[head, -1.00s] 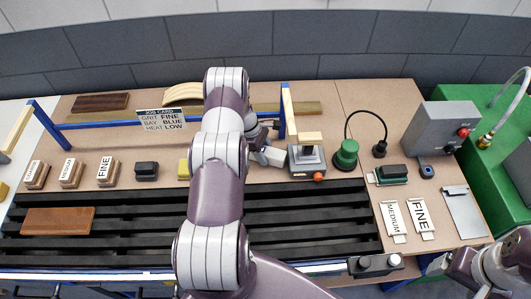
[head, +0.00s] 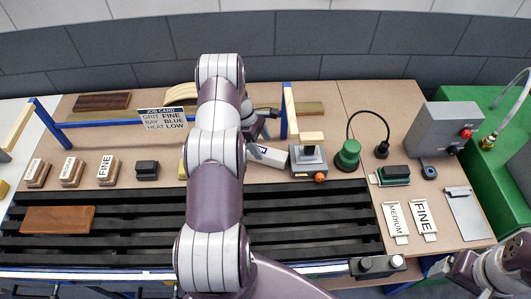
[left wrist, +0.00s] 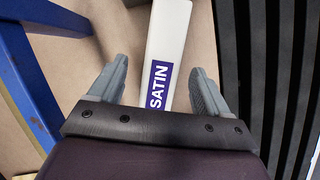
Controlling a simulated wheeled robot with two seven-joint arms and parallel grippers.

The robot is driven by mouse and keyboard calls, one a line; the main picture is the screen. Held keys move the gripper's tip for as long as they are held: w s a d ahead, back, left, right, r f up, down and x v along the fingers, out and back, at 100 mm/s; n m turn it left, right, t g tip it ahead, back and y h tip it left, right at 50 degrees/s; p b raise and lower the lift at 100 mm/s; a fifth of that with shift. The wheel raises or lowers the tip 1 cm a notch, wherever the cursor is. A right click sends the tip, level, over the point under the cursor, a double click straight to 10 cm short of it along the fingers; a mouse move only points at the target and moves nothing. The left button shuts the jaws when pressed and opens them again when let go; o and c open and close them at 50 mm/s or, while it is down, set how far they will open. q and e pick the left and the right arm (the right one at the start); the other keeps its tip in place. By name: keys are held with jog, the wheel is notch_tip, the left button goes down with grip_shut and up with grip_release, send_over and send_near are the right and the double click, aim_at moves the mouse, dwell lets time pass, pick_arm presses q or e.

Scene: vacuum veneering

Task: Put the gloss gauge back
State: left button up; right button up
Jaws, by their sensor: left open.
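The gloss gauge appears to be the long whitish block with a blue SATIN label (left wrist: 165,35). In the head view the block (head: 268,156) lies on the tan bench, left of a grey device with an orange knob. My left gripper (head: 264,124) is just behind the block, partly hidden by my own arm. In the left wrist view the left gripper's fingers (left wrist: 158,68) are spread on either side of the block's labelled end, with gaps visible, not clamped on it. My right arm shows at the lower right; its fingertips cannot be made out.
The grey device (head: 308,160) stands just right of the block. A blue frame post (head: 284,112) rises behind. Black slats (head: 290,212) run along the front. A green knob-like piece (head: 347,155) with a cable is further right. Sanding blocks (head: 105,168) are at left.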

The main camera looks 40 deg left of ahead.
pick_arm(q)
jog(key=b+v, duration=0.1)
jog(key=v, duration=0.6)
jog(key=shift+r, duration=0.15)
jog(key=shift+s, duration=0.1)
jog(key=shift+a+m, duration=0.2)
jog(key=shift+m, duration=0.2)
jog(key=shift+s+f+m+y, duration=0.3)
jog(key=shift+s+f+m, duration=0.35)
jog(key=shift+f+m, duration=0.2)
jog(key=s+d+r+m+y+b, duration=0.1)
jog(key=s+d+r+m, duration=0.2)
jog(key=s+d+m, duration=0.2)
jog(key=s+d+r+m+y+b, duration=0.1)
jog(key=s+d+m, duration=0.4)
jog(key=d, duration=0.7)
jog(key=s+d+r+m+y+b, duration=0.1)
jog(key=s+d+r+m+b, duration=0.1)
jog(key=s+d+r+m, duration=0.3)
jog(key=d+m, duration=0.3)
jog(key=m, duration=0.1)
jog(key=shift+s+d+y+b, duration=0.15)
jog(key=shift+s+y+b, duration=0.05)
jog(key=shift+y+b, duration=0.1)
